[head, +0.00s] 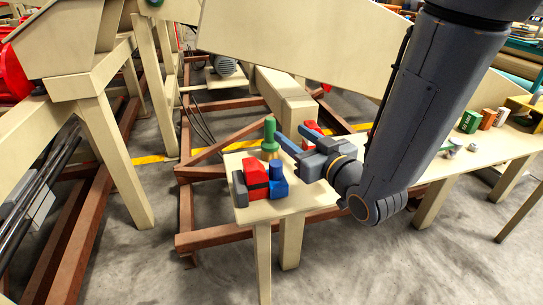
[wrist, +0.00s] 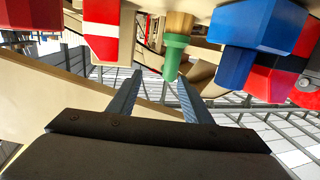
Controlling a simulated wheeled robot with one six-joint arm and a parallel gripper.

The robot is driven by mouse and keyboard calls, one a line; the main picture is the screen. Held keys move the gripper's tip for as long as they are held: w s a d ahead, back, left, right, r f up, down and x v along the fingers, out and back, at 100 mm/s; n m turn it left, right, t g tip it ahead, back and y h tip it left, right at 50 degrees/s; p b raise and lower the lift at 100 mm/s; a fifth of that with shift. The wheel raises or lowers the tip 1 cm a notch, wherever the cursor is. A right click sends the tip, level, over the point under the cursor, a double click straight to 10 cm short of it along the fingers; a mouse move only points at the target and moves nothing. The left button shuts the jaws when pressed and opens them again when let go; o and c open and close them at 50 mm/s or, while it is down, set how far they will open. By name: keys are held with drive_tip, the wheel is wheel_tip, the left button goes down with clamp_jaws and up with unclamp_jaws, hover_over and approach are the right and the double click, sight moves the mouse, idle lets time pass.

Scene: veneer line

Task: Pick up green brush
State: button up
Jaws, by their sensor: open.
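The green brush (head: 270,136) stands upright on the small pale table (head: 296,203), green handle up and tan part below. In the wrist view, which looks upside down, the brush (wrist: 175,54) hangs just ahead of the fingers, between their lines and nearer the right finger. My gripper (head: 286,152) is open, its fingers pointing left toward the brush. It also shows in the wrist view (wrist: 160,82) with nothing between the fingers. I cannot tell whether a finger touches the brush.
A red and black object (head: 256,177) and a blue one (head: 278,184) stand close in front of the brush. A red item with a white band (wrist: 101,30) is on its other side. Green, orange and white items (head: 470,121) stand farther right. Machine frames surround the table.

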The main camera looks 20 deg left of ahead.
sight(273, 125)
drive_tip(key=shift+n+y, duration=0.3)
drive_tip(key=shift+y, duration=0.3)
drive_tip(key=w+a, duration=0.2)
drive_tip(key=a, duration=0.1)
drive_tip(key=w+a, duration=0.1)
drive_tip(key=a, duration=0.1)
drive_tip(key=shift+a+r, duration=0.2)
drive_tip(key=shift+a, duration=0.05)
drive_tip(key=x, duration=0.6)
drive_tip(key=shift+a+f+p, duration=0.2)
drive_tip(key=shift+f+p, duration=0.05)
drive_tip(key=shift+p, duration=0.15)
drive_tip(key=shift+w, duration=0.1)
drive_tip(key=shift+c, duration=0.4)
drive_tip(key=c, duration=1.1)
